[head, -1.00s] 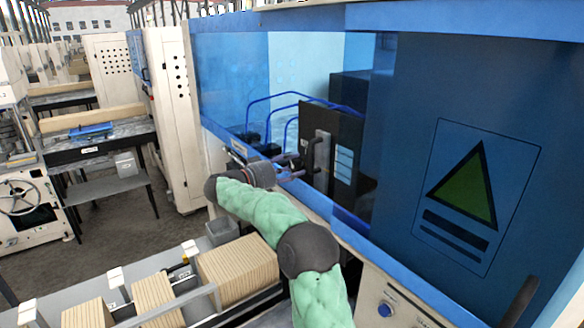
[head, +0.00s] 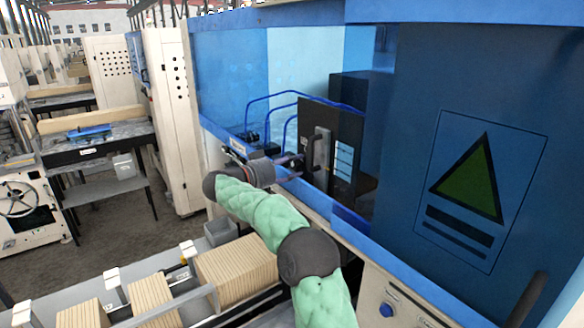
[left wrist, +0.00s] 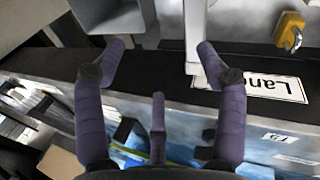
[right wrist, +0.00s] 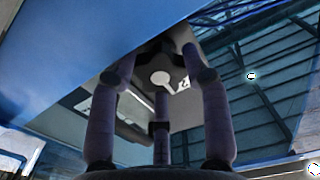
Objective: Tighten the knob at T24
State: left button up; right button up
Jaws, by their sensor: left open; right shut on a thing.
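In the right wrist view a dark lobed knob (right wrist: 150,65) with a pale round centre sits on a light panel. The purple fingers of my right gripper (right wrist: 158,62) are around it and shut on it. In the head view my right gripper (head: 294,163) reaches into the blue machine, by a black block with an upright handle (head: 320,151); the knob cannot be made out there. No T24 marking is readable; a pale label beside the knob is partly hidden. My left gripper (left wrist: 160,48) is open in the left wrist view and is not seen in the head view.
The blue machine frame (head: 350,228) borders the opening around my right arm. In the left wrist view are a pale upright bar (left wrist: 195,35), an upside-down label plate (left wrist: 262,84) and a yellow padlock-like part (left wrist: 290,28).

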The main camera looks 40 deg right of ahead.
jog(key=shift+r+m, duration=0.3)
jog(key=shift+r, duration=0.45)
jog(key=o, duration=1.1)
jog(key=shift+o, duration=0.3)
jog(key=shift+f, duration=0.15)
jog(key=shift+a+f, duration=0.1)
jog(key=shift+f, duration=0.3)
jog(key=shift+a, duration=0.15)
jog(key=shift+w+a+f, duration=0.1)
jog(key=shift+w+a, duration=0.05)
jog(key=shift+a, duration=0.45)
jog(key=a, duration=0.6)
jog(key=shift+w+a+r, duration=0.25)
jog(key=shift+w, duration=0.05)
